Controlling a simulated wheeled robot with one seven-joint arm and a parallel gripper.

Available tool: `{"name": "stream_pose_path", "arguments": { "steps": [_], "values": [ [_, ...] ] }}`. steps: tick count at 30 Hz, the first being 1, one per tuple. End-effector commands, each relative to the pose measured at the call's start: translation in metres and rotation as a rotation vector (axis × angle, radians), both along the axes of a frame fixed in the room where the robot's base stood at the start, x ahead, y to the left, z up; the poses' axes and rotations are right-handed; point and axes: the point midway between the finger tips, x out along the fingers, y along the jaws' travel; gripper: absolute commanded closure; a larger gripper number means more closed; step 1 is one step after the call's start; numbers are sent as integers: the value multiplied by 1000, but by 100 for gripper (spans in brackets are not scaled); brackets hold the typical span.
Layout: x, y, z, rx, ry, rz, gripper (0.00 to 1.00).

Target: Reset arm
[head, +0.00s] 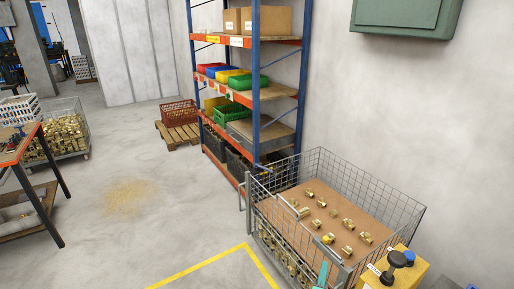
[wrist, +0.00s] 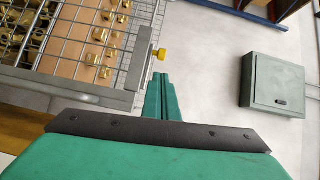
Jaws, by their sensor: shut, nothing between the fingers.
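My gripper (wrist: 160,82) shows in the wrist view as two green fingers together, pointing up the picture, with nothing between them. A teal piece that looks like its tip shows at the bottom edge of the head view (head: 322,274), beside the front of a wire mesh crate (head: 402,222). Several brass fittings (head: 347,251) lie spaced out on a brown sheet (head: 292,200) inside the crate. A small yellow part (wrist: 160,54) shows beyond the fingertips at the crate's edge; whether they touch it is unclear. The rest of my arm is hidden.
A blue and orange shelf rack (head: 256,85) with coloured bins stands behind the crate. A yellow box with black and blue knobs (head: 397,259) is at the lower right. A green wall cabinet (wrist: 276,84) hangs on the right. Open floor (head: 150,240) lies left of the crate.

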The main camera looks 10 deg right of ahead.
Motion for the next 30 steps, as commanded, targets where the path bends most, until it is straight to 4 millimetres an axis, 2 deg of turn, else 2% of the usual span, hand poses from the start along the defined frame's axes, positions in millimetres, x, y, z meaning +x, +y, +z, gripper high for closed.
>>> {"name": "stream_pose_path", "arguments": {
  "steps": [5,14,24,30],
  "values": [
    [-39,3,-3,-181,78,38,100],
    [-130,44,-8,-587,248,162,100],
    [-239,122,-12,-951,388,327,100],
    [-305,175,-5,-1118,443,423,100]
  ]
}}
